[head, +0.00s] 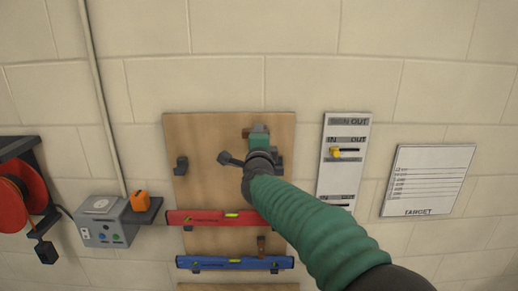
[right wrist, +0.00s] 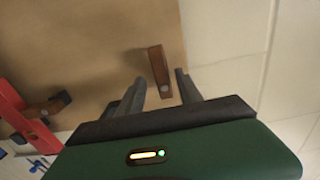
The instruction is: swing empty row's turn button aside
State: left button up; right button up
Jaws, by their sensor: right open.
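The wooden board (head: 222,140) hangs on the wall. Its top row is empty, with a dark bracket (head: 181,166) at left and another (head: 278,166) at right. The brown turn button of this row (right wrist: 159,72) shows in the right wrist view, and its edge peeks out beside my gripper in the head view (head: 246,132). My right gripper (right wrist: 161,78) is open, with one finger on each side of the button; contact cannot be told. In the head view this gripper (head: 260,130) hides most of the button. My left gripper is not in view.
A red level (head: 200,218) lies in the middle row and a blue level (head: 225,263) in the row below, with a brown turn button (head: 261,245) above it. A sign panel (head: 333,185) and target sheet (head: 430,180) are at right. A grey box (head: 105,228) and red reel (head: 14,208) are at left.

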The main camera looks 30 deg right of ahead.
jog(key=b+v, duration=0.1)
jog(key=v, duration=1.5)
jog(key=shift+s, duration=0.3)
